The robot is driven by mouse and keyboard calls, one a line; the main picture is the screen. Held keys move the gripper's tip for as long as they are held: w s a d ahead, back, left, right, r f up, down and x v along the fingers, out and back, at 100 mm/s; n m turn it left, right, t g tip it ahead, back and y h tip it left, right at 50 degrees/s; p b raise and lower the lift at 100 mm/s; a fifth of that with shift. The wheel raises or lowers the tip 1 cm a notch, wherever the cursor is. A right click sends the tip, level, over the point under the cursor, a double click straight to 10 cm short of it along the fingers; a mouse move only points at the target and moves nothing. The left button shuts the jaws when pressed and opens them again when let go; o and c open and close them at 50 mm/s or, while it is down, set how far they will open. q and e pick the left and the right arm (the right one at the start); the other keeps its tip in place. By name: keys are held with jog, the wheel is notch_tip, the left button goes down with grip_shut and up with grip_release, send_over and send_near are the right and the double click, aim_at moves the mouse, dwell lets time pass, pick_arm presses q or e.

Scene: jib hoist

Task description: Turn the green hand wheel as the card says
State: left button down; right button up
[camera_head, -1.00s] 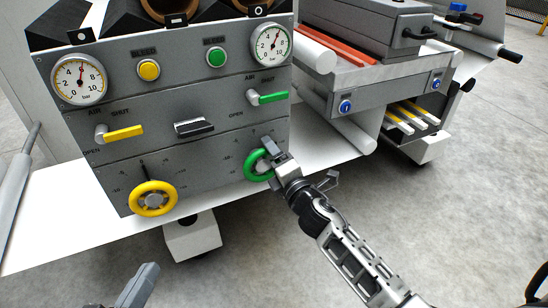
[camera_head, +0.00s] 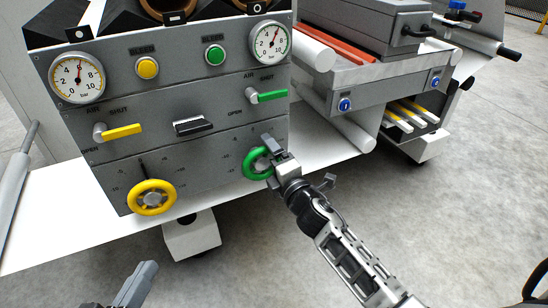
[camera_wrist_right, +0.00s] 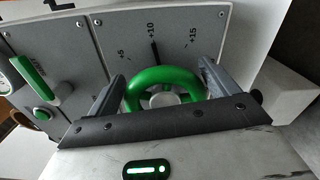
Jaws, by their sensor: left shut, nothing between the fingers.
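The green hand wheel (camera_head: 251,171) is at the lower right of the grey panel. My right gripper (camera_head: 271,158) is at it and partly covers it. In the right wrist view the wheel (camera_wrist_right: 162,76) sits between the fingers of my right gripper (camera_wrist_right: 162,84), one at each side and seemingly touching the rim. A dark pointer line (camera_wrist_right: 155,50) above the wheel stands at about +10, between +5 and +15. My left gripper (camera_head: 141,285) is shut and empty at the bottom edge, well below the panel. I see no card that I can read.
A yellow hand wheel (camera_head: 152,198) is to the left, with its pointer near 0. Above are a yellow lever (camera_head: 122,131), a green lever (camera_head: 268,96), a dark handle (camera_head: 194,125) and two gauges. A grey machine (camera_head: 385,60) stands to the right.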

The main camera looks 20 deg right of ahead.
jog(key=shift+d, duration=0.1)
jog(key=shift+s, duration=0.3)
jog(key=s, duration=1.5)
jog(key=shift+s+d, duration=0.2)
jog(key=shift+d, duration=0.05)
pick_arm(q)
jog(key=shift+r, duration=0.15)
